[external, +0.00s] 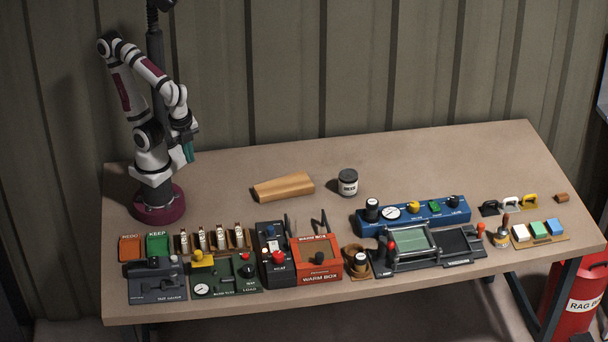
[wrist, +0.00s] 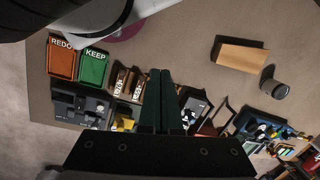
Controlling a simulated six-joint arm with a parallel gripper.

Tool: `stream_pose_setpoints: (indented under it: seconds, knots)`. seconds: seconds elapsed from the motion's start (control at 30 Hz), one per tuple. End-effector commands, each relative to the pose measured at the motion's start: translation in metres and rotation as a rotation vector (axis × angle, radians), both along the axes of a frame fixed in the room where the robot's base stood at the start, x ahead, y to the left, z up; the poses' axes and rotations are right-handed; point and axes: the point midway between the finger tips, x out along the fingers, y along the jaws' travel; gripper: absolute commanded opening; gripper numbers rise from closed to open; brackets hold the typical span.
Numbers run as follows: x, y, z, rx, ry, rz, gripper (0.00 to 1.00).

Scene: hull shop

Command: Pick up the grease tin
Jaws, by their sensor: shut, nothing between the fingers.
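A dark, lidded round tin (external: 348,183) with a pale label stands upright near the middle of the bench; I take it for the grease tin, but its label is too small to read surely. It also shows in the wrist view (wrist: 275,89), at the right. My gripper (external: 189,153) hangs at the left, above the bench and close to my base, well away from the tin. In the wrist view its two dark green fingers (wrist: 160,100) are together with nothing between them.
A wooden wedge-like block (external: 284,187) lies just left of the tin. Red and green trays (external: 158,246), test boxes, an orange warm box (external: 316,258) and a blue gauge panel (external: 414,215) crowd the front. The bench behind the tin is clear.

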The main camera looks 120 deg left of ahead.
Motion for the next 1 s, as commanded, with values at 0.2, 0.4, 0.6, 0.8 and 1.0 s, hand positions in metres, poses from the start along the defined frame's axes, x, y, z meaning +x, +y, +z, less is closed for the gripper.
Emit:
stream_pose_setpoints:
  seconds: [0.2,0.4,0.6,0.8,1.0]
  knots:
    - [0.0,0.0,0.0,0.0,0.0,0.0,0.0]
    - [0.0,0.0,0.0,0.0,0.0,0.0,0.02]
    - [0.0,0.0,0.0,0.0,0.0,0.0,0.38]
    - [0.0,0.0,0.0,0.0,0.0,0.0,0.74]
    - [0.0,0.0001,0.0,0.0,0.0,0.0,1.0]
